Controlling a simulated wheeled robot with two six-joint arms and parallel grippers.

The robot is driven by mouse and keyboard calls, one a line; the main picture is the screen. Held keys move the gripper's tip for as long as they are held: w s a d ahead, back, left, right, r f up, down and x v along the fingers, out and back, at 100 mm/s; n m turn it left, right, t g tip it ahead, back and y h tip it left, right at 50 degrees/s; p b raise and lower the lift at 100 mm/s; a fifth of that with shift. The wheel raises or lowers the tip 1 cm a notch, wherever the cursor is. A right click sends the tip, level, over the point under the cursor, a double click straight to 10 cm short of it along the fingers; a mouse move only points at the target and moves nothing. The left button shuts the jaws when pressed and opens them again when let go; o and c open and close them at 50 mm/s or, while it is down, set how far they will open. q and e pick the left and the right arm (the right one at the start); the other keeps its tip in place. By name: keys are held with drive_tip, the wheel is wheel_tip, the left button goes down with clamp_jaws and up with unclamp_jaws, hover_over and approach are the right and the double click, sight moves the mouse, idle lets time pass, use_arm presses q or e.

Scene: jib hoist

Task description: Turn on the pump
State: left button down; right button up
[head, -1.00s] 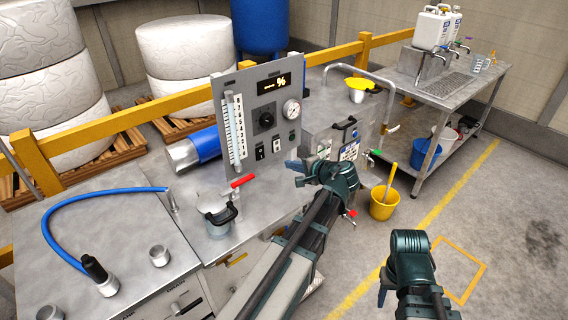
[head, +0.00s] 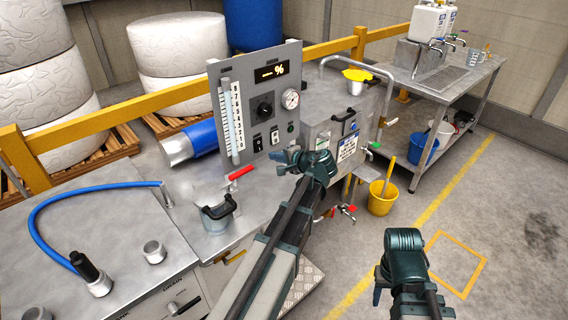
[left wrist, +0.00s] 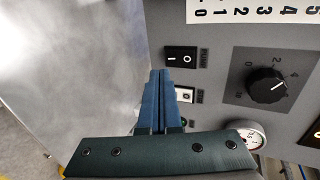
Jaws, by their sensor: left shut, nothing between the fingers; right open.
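The grey control panel (head: 225,85) stands upright on the steel bench. Its black pump rocker switch (head: 257,143), marked I and O beside a PUMP label, shows clearly in the left wrist view (left wrist: 181,59). A second, whiter switch (head: 274,136) sits beside it; in the left wrist view (left wrist: 185,95) my fingers partly cover it. My left gripper (head: 276,157) is shut and empty, just below the switches in the head view. In the left wrist view its fingertips (left wrist: 160,72) are beside the pump switch; contact cannot be told. My right gripper (head: 380,284) is open and empty over the floor.
The panel also carries a black dial (head: 263,107), a round gauge (head: 291,99) and a lit display (head: 270,70). A red-handled valve (head: 239,173) and a black-handled pot (head: 217,215) stand left of my left arm. A yellow bucket (head: 381,199) is on the floor.

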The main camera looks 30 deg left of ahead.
sight(260, 151)
use_arm(q)
drive_tip(key=shift+a+r+x, duration=0.1)
drive_tip(key=shift+r+x, duration=0.1)
drive_tip(key=shift+x, duration=0.65)
drive_tip(key=shift+a+r+x, duration=0.1)
drive_tip(key=shift+r+x, duration=0.1)
drive_tip(key=shift+x, duration=0.7)
drive_tip(key=shift+a+r+x, duration=0.1)
drive_tip(key=shift+r+x, duration=0.05)
drive_tip(key=shift+x, duration=0.7)
drive_tip(key=shift+w, duration=0.1)
drive_tip(key=shift+w+a+f+b, duration=0.1)
drive_tip(key=shift+a+f+b, duration=0.1)
drive_tip(key=shift+b, duration=0.2)
drive_tip(key=shift+d+r, duration=0.1)
drive_tip(key=shift+r, duration=0.1)
drive_tip(key=shift+r+p, duration=0.8)
drive_tip(key=shift+p, duration=0.15)
